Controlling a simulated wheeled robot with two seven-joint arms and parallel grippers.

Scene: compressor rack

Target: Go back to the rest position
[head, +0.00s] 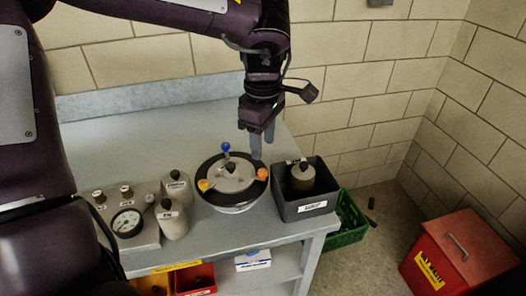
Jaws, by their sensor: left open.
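My left arm reaches in from the left and over the table. My left gripper (257,140) points down above the back right edge of a round device with a black rim (208,179). Its fingers hold nothing that I can see. The device carries a blue knob (226,147), a yellow knob (203,185) and an orange knob (262,173). My right gripper is not in view.
Pale bottles (173,221) and a gauge block (128,222) stand left. A green crate (346,224) and red waste box (458,255) are on the floor.

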